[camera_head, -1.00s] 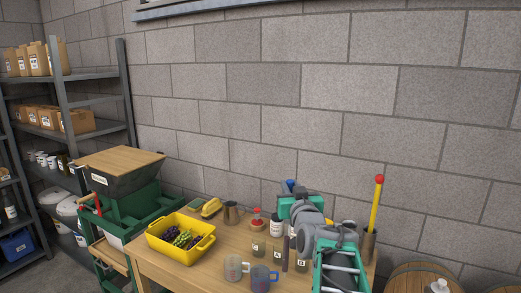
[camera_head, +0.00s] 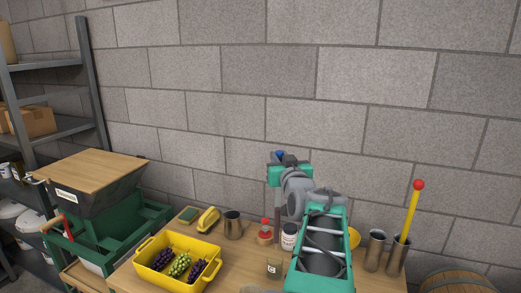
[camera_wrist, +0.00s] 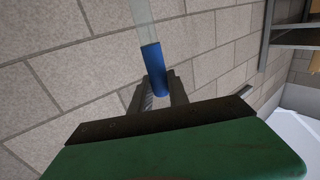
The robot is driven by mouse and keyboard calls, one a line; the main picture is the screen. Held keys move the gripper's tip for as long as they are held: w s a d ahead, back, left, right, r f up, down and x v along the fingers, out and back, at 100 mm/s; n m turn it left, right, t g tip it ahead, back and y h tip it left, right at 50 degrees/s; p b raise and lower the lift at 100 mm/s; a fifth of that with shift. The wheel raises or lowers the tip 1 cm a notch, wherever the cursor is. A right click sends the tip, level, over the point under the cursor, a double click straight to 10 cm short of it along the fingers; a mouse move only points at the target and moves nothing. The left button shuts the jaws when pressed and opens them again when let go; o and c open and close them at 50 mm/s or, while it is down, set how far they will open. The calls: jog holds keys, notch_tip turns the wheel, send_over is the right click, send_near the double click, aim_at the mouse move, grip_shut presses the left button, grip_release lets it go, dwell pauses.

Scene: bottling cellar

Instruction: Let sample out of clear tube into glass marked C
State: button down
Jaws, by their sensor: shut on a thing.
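The clear tube (camera_wrist: 143,12) has a blue end piece (camera_wrist: 154,68), seen close up in the wrist view. My gripper (camera_wrist: 157,88) is shut on this blue end. In the head view a bit of blue (camera_head: 279,154) shows at my gripper, high above the table; the clear part cannot be made out there. A small labelled glass (camera_head: 273,268) stands on the table below and slightly left of my gripper; its letter is too small to read. Other glasses are hidden by my arm or out of frame, so I cannot tell which is C.
On the wooden table (camera_head: 232,262) are a yellow crate (camera_head: 207,248) of grapes, a metal jug (camera_head: 233,226), a red-topped item (camera_head: 265,232) and a white jar (camera_head: 289,236). Metal cylinders (camera_head: 375,252) stand right of my arm, one holding a yellow rod (camera_head: 412,215).

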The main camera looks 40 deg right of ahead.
aim_at(279, 197)
jog(key=shift+w+f+b, duration=0.15)
jog(key=shift+f+b, duration=0.15)
jog(key=shift+f, duration=1.55)
jog(key=shift+b, duration=0.6)
jog(key=shift+f, duration=0.15)
jog(key=shift+f+b, duration=2.35)
jog(key=shift+b, duration=0.55)
jog(key=shift+f+b, duration=1.7)
jog(key=shift+b, duration=0.6)
jog(key=shift+f+b, duration=0.5)
jog(key=shift+b, duration=0.1)
